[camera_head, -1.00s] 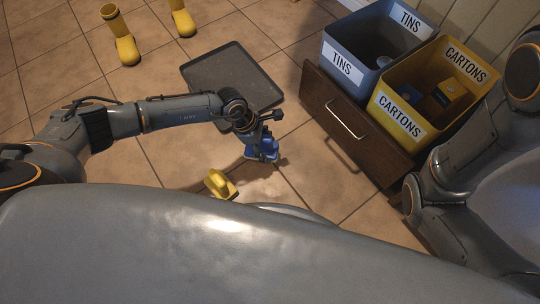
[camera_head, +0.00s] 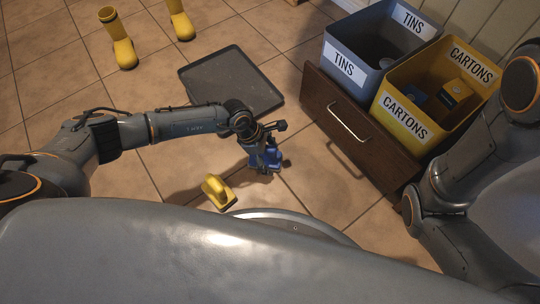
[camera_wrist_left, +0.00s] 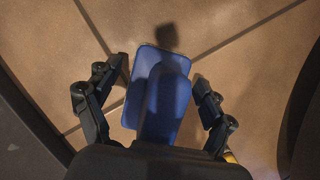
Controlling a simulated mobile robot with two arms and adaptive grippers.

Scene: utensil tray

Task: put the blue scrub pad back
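The blue scrub pad (camera_head: 272,164) is on or just above the tiled floor, below the dark tray and left of the wooden drawer front. In the left wrist view the scrub pad (camera_wrist_left: 164,92) shows its flat base and raised handle. My left gripper (camera_head: 266,152) is over it, pointing down. In the left wrist view the left gripper's fingers (camera_wrist_left: 160,78) are spread on either side of the handle, with a gap visible on each side. The handle's near end is hidden by the gripper body. My right arm shows at the right edge; its gripper is out of view.
A yellow scrub pad (camera_head: 218,192) lies on the floor to the left. A flat dark tray (camera_head: 230,82) lies behind. A wooden drawer unit (camera_head: 335,112) carries the grey TINS bin (camera_head: 345,67) and yellow CARTONS bin (camera_head: 403,115). Yellow boots (camera_head: 122,50) stand at the back left.

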